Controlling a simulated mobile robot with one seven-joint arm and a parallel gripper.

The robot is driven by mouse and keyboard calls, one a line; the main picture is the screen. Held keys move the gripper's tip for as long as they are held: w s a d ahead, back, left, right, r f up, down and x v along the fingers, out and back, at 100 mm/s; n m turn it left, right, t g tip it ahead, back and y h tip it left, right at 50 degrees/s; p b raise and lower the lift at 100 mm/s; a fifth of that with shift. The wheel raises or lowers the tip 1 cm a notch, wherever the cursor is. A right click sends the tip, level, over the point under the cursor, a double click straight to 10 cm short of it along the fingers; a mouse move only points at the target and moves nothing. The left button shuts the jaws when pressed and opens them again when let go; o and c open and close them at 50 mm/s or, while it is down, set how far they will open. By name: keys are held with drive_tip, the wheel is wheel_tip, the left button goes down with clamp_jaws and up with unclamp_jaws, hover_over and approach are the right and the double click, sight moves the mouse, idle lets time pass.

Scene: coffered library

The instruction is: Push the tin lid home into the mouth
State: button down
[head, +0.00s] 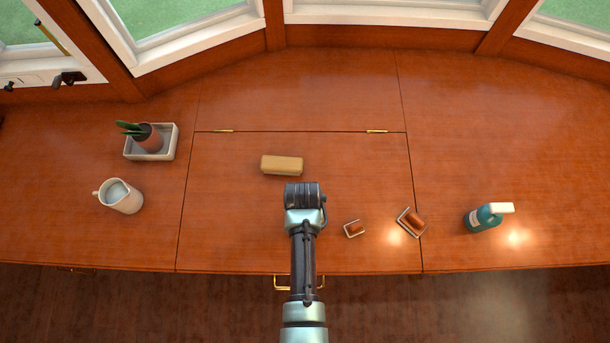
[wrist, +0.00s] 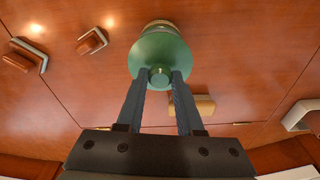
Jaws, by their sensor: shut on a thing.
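In the wrist view the green tin lid (wrist: 160,52) is a round disc with a small knob. My gripper (wrist: 159,77) is shut on the knob, one dark finger on each side. Beyond the lid, at the top of that view, part of the tin (wrist: 160,27) shows as a gold-coloured rim with green. The lid overlaps it in the picture and hides most of the mouth, so I cannot tell how far in the lid sits. In the head view my arm covers the lid, tin and fingers.
A tan block (head: 282,165) lies just behind my gripper. A mug (head: 122,197) and a planter (head: 174,143) stand left. The desk's back is clear.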

drive_tip(key=shift+f+b, duration=0.6)
drive_tip(key=shift+f, duration=0.55)
drive_tip(key=shift+f, duration=0.9)
idle(1.4)
drive_tip(key=shift+c, duration=2.3)
unclamp_jaws()
drive_tip(key=shift+b, duration=0.3)
wheel_tip(320, 180, up, 13)
drive_tip(key=s+p, duration=0.1)
drive_tip(key=p, duration=0.2)
drive_tip(key=shift+s+a, duration=0.15)
drive_tip(key=shift+s, duration=0.15)
drive_tip(key=shift+f, duration=0.1)
